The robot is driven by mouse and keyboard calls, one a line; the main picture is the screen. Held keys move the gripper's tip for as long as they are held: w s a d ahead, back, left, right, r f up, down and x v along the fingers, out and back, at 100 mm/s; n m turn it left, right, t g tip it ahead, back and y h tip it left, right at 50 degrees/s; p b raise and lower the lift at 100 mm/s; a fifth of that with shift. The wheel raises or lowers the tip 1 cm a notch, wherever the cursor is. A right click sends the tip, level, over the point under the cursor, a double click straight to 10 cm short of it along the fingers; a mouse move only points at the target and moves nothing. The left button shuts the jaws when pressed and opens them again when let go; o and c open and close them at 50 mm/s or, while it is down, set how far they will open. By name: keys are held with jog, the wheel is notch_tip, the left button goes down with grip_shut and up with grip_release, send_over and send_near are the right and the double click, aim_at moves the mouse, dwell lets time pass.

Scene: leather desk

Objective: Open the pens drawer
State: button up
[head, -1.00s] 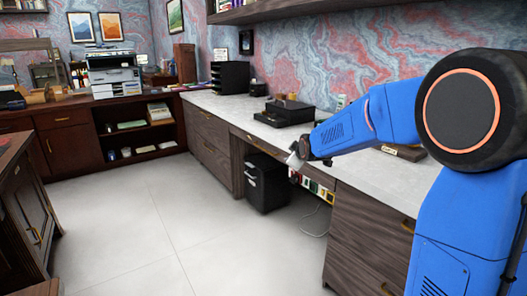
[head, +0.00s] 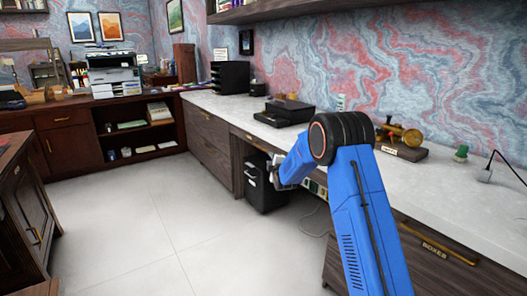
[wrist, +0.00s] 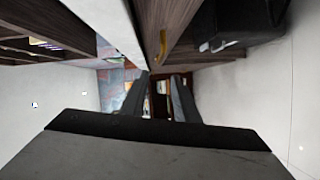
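A shallow wooden drawer front (head: 258,144) sits under the white desk top, above the black bin, and looks closed in the head view. I cannot read a pens label on it; my arm hides its right part. A brass handle (wrist: 163,46) shows on a wooden front in the wrist view, beyond the fingers and above them in the picture. My gripper (head: 277,181) is in front of the desk, near the bin's top. In the wrist view its two fingers (wrist: 157,103) are apart with nothing between them, and the handle is not between them.
The black bin (head: 266,186) stands under the desk, also at upper right in the wrist view (wrist: 235,22). A drawer labelled BOXES (head: 434,248) is at right. Black trays (head: 283,113) and a brass object (head: 405,135) stand on the desk. The floor (head: 150,220) is clear.

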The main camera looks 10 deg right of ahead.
aim_at(263, 149)
jog(key=w, duration=0.6)
jog(key=w+f, duration=0.1)
jog(key=w, duration=0.4)
jog(key=w+a, duration=0.1)
jog(key=w, duration=0.5)
jog(key=shift+w+f, duration=0.35)
grip_shut()
